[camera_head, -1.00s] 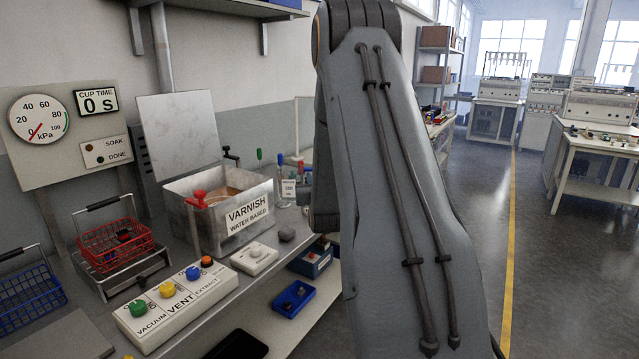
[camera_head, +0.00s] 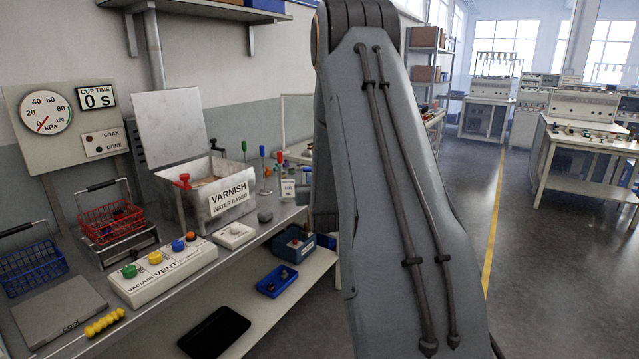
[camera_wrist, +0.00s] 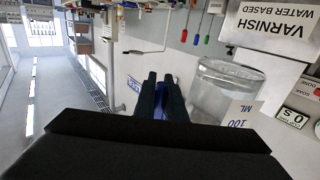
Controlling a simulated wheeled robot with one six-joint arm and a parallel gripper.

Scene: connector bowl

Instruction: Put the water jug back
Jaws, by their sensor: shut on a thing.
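The water jug (camera_wrist: 222,90) is a clear, glass-like vessel just right of my fingers in the wrist view. In the head view my arm covers the gripper, and I cannot make out the jug there.
The bench (camera_head: 262,232) carries a varnish tank (camera_head: 205,212), a button box (camera_head: 163,270), red (camera_head: 110,220) and blue (camera_head: 32,268) baskets and a grey COOL plate (camera_head: 57,312). A blue tray (camera_head: 277,283) and a black tray (camera_head: 214,333) lie on the lower shelf. Open floor lies right.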

